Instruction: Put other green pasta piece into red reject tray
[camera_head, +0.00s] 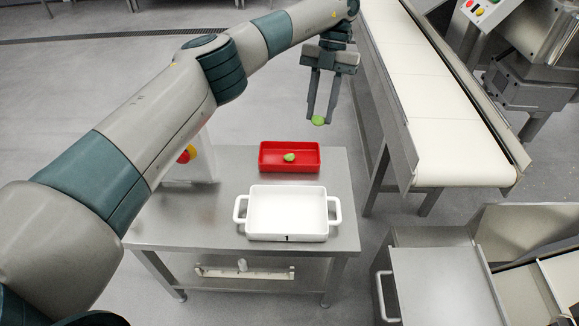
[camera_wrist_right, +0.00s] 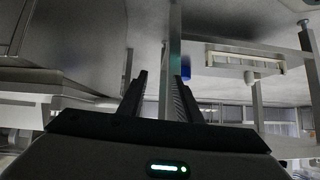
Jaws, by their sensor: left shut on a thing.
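My left gripper (camera_head: 319,116) is shut on a green pasta piece (camera_head: 318,120) between its fingertips. It holds the piece in the air, behind and a little right of the red reject tray (camera_head: 262,161) in the head view. Another green pasta piece (camera_head: 289,157) lies inside the red tray. The red tray sits on a steel table. My right gripper (camera_wrist_right: 160,95) shows in the right wrist view with its two fingers apart and nothing between them. It is not visible in the head view.
A white handled dish (camera_head: 287,213) marked 1 stands in front of the red tray on the steel table (camera_head: 205,215). A white conveyor belt (camera_head: 440,110) runs along the right, and its end is near the table. A steel cabinet (camera_head: 435,285) stands at the lower right.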

